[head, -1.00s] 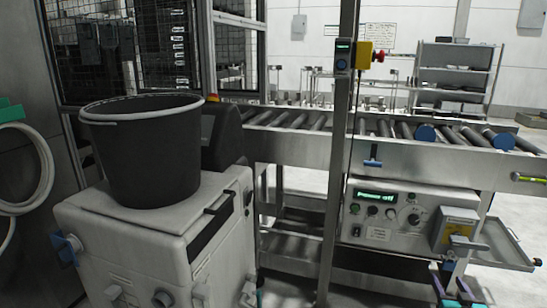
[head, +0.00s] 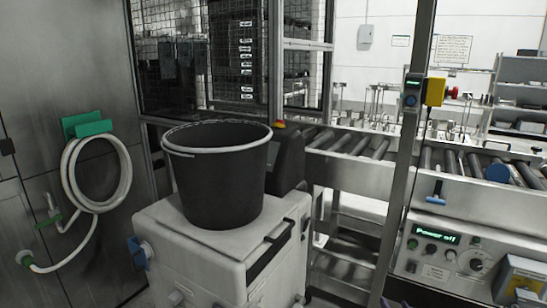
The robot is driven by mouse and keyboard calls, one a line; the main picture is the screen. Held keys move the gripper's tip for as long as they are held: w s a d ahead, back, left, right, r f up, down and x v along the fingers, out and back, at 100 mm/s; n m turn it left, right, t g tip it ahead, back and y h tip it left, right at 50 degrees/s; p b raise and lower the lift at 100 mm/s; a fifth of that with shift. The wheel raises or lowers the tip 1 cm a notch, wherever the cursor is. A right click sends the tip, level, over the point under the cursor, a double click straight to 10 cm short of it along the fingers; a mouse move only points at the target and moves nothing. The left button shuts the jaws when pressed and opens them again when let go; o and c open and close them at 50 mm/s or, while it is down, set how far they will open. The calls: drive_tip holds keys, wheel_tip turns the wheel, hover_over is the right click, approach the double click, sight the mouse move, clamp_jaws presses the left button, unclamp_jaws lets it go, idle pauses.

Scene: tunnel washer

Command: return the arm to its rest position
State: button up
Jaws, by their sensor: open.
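I cannot make out my gripper or my arm in the head view now. The view is filled by a white wheeled cabinet (head: 190,250) with a black bucket (head: 217,180) standing upright on top. A steel roller conveyor (head: 350,168) runs behind to the right. Its control panel (head: 440,260) shows a green "Power off" display (head: 436,235).
A white hose (head: 68,175) hangs coiled on a green holder (head: 88,125) on the left wall. A steel post (head: 398,170) carries a yellow box with a red button (head: 437,91). A mesh guard (head: 165,60) stands behind the bucket. Shelves (head: 520,95) stand at the far right.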

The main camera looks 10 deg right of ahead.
drive_tip(key=w+a+f+g+p, duration=0.1)
drive_tip(key=a+f+p, duration=0.15)
drive_tip(key=a, duration=0.45)
drive_tip(key=w+a+f+g+p, duration=0.1)
drive_tip(key=a+f+g+p, duration=0.15)
drive_tip(key=a, duration=0.45)
drive_tip(key=s+a+f+g+p, duration=0.4)
drive_tip(key=s+a+f, duration=0.3)
drive_tip(key=a+f, duration=0.15)
drive_tip(key=s+a+f+n+g+p, duration=0.1)
drive_tip(key=s+a+f+g, duration=0.2)
drive_tip(key=s, duration=0.5)
drive_tip(key=s+a+f+g, duration=0.3)
drive_tip(key=s+g, duration=0.1)
drive_tip(key=s, duration=0.5)
drive_tip(key=s+a+r+n+g+y, duration=0.1)
drive_tip(key=s+a+g, duration=0.1)
drive_tip(key=s, duration=0.4)
drive_tip(key=s+a+r+n+g+y, duration=0.1)
drive_tip(key=s+a+n+g, duration=0.1)
drive_tip(key=s, duration=0.4)
drive_tip(key=shift+s+a+g, duration=0.2)
drive_tip(key=shift+s+g, duration=0.05)
drive_tip(key=shift+g, duration=0.6)
